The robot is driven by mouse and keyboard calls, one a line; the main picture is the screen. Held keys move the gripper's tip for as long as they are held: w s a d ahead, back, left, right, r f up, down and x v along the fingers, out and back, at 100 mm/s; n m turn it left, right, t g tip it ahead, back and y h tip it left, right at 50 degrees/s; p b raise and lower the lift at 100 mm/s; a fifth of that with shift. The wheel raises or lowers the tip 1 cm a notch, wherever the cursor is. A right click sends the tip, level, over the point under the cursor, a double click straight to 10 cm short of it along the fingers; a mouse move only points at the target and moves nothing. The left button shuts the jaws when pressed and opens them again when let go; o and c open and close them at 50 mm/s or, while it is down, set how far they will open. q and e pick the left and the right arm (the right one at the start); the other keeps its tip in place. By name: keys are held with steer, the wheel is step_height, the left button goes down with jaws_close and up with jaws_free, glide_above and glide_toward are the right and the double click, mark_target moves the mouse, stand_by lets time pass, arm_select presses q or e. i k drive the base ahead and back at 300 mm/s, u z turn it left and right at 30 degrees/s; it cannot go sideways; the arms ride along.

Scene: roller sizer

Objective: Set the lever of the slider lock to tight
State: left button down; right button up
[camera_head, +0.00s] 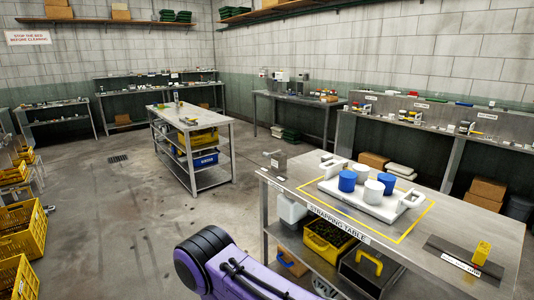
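No part is clearly readable as the slider lock or its lever. A small grey metal block with a thin bar on top (274,160) stands at the far left corner of the strapping table (310,182). A yellow upright block (481,252) stands near the table's right end, beside a dark plate (450,256) with a label too small to read. I cannot tell the setting of either. A purple link of my own arm shows at the bottom middle. Neither of my grippers is in view.
A white tray with handles (385,212) holds blue and white cylinders inside a yellow outline on the table. Crates sit on the shelf below. A second workbench (190,125) stands behind to the left, yellow crates (22,232) at far left. The floor between is clear.

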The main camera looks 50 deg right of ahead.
mark_target(279, 152)
steer(key=z, duration=0.25)
steer(key=i, duration=1.85)
steer(key=z, duration=0.8)
steer(key=i, duration=1.2)
steer(key=z, duration=1.7)
steer(key=i, duration=0.75)
steer(key=z, duration=0.7)
